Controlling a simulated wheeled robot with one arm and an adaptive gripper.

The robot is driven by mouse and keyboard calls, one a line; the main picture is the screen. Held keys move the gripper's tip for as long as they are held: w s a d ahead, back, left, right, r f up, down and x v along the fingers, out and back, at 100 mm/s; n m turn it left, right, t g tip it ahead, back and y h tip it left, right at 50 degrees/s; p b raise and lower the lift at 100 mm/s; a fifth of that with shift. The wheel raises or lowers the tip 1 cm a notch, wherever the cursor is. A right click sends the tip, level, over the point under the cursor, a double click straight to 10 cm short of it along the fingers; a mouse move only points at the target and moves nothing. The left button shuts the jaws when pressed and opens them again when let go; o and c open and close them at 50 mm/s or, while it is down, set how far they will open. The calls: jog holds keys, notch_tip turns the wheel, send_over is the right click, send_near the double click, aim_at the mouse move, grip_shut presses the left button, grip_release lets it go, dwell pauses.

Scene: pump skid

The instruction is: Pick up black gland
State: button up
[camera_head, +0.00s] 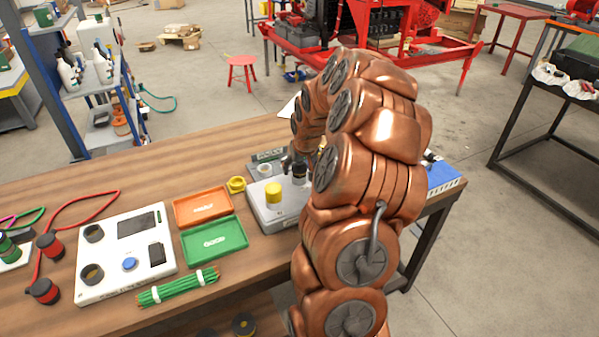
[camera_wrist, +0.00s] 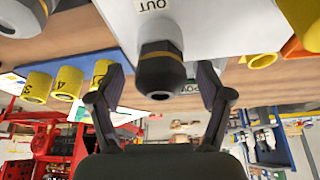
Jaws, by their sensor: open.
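The black gland (camera_wrist: 160,72) has a hex body with a thin yellow band. In the wrist view, which looks upside down, it stands out from a pale box (camera_wrist: 215,25) marked OUT. My gripper (camera_wrist: 161,84) is open, with one finger on each side of the gland and a visible gap to both. In the head view the gland (camera_head: 299,172) shows as a small dark piece on the pale box (camera_head: 262,213), beside my gripper (camera_head: 293,160). My arm hides part of the box and the gripper there. A yellow cap (camera_head: 273,192) stands on the same box.
An orange tray (camera_head: 203,207) and a green tray (camera_head: 214,238) lie left of the box, near a yellow ring (camera_head: 236,184). A white panel device (camera_head: 125,252) lies farther left. Numbered yellow pieces (camera_wrist: 68,83) stand near the gland in the wrist view.

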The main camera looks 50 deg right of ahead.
jog(key=c, duration=1.4)
jog(key=shift+r+b, duration=0.8)
jog(key=shift+r, duration=0.65)
jog(key=shift+a+r, duration=0.1)
jog(key=shift+r, duration=0.15)
jog(key=s+a+b, duration=0.1)
jog(key=s+a, duration=0.2)
jog(key=s, duration=0.1)
jog(key=s+a+r+b, duration=0.1)
jog(key=s+a, duration=0.3)
jog(key=s+a+b, duration=0.2)
jog(key=s+a, duration=0.1)
jog(key=s, duration=0.1)
jog(key=shift+a+r, duration=0.25)
jog(key=shift+a, duration=0.05)
jog(key=shift+w, duration=0.1)
